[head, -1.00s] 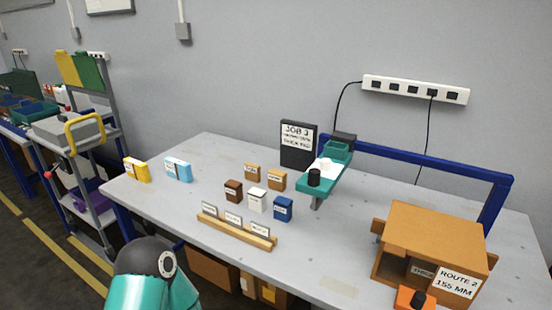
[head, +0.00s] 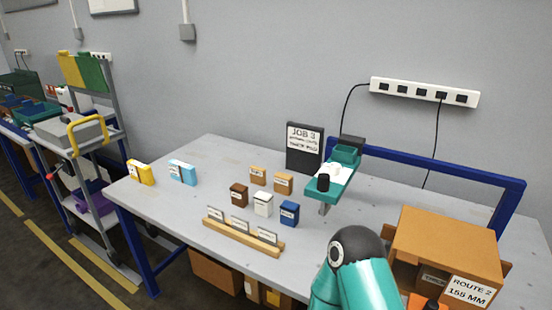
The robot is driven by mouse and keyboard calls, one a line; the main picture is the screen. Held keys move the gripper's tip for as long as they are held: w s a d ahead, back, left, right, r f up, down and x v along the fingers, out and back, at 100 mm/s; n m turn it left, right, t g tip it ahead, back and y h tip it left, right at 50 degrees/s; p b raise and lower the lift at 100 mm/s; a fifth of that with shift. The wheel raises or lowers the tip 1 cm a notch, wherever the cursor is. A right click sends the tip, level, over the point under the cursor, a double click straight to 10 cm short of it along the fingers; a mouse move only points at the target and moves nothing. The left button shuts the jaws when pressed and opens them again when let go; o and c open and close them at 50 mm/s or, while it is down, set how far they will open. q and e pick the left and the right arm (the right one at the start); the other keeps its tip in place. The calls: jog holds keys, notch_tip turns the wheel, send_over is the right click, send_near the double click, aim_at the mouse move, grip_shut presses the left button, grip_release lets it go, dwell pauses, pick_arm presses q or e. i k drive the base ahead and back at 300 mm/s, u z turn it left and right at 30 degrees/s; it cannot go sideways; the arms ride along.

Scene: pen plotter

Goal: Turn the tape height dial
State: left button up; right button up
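A teal device (head: 334,182) with a black knob (head: 323,182) on its front end stands near the back of the table. An orange part (head: 418,301) with a dark knob (head: 431,305) shows at the bottom edge, in front of a brown box (head: 445,238) labelled "ROUTE 2". I cannot tell which knob is the tape height dial. A teal arm link of mine (head: 352,280) with a dark joint rises from the bottom edge, left of the brown box, and partly covers it. Neither gripper is in view.
A black "JOB 3" sign (head: 304,147) stands behind several small boxes. A wooden card rack (head: 242,236) lies at the table's front. Yellow (head: 140,171) and light blue boxes (head: 182,172) stand at left. A blue frame (head: 440,168) runs along the back right.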

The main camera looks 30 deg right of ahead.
aim_at(334, 168)
jog(key=z, duration=0.55)
jog(key=i, duration=0.1)
jog(key=u, duration=1.15)
jog(key=k, duration=1.2)
jog(key=z, duration=0.45)
jog(key=i, duration=0.8)
jog(key=z, duration=0.5)
